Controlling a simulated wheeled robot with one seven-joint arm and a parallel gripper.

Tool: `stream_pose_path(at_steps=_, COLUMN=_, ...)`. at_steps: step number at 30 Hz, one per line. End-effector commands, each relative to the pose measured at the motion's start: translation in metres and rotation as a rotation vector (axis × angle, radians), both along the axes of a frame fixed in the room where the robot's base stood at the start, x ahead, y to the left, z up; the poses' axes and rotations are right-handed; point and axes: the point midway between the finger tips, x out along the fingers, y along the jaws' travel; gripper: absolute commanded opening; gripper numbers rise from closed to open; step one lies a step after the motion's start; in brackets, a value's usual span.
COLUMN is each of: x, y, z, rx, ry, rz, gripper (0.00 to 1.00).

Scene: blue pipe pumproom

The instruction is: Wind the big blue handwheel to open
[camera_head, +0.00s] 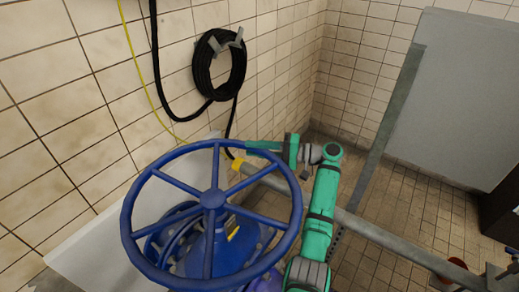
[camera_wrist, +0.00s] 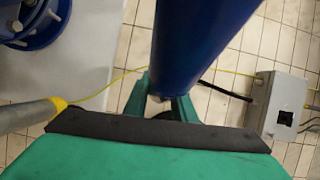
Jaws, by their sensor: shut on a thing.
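The big blue handwheel (camera_head: 213,198) fills the lower left of the head view, with several spokes running from its hub to a round rim. My green gripper (camera_head: 255,149) is at the rim's far right side, reached by my arm from the right. In the wrist view, the thick blue rim (camera_wrist: 195,45) runs down from the top between the green fingers of my gripper (camera_wrist: 160,100). The gripper is shut on the rim. The fingertips are partly hidden behind the rim.
A coiled black hose (camera_head: 219,64) hangs on the tiled wall at the back. A grey pipe (camera_head: 385,238) with a yellow band runs behind my arm. A grey panel (camera_head: 455,100) stands at the right. A grey box (camera_wrist: 281,105) shows in the wrist view.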

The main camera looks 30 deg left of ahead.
Motion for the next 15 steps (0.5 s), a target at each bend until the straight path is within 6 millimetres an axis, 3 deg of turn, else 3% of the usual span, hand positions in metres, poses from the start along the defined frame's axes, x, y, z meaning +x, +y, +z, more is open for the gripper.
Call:
stream_pose_path(at_steps=5, x=-0.0011, y=0.0009, z=-0.0013, rx=-0.004, ry=0.001, rz=0.003, gripper=0.0)
stream_pose_path(at_steps=6, x=-0.0011, y=0.0008, z=-0.0013, rx=-0.004, ry=0.001, rz=0.003, gripper=0.26)
stream_pose_path(at_steps=8, x=-0.001, y=0.0006, z=-0.0012, rx=-0.004, ry=0.001, rz=0.002, gripper=0.4)
stream_pose_path(at_steps=15, x=-0.0003, y=-0.0003, z=-0.0006, rx=-0.001, ry=0.001, rz=0.0, gripper=0.42)
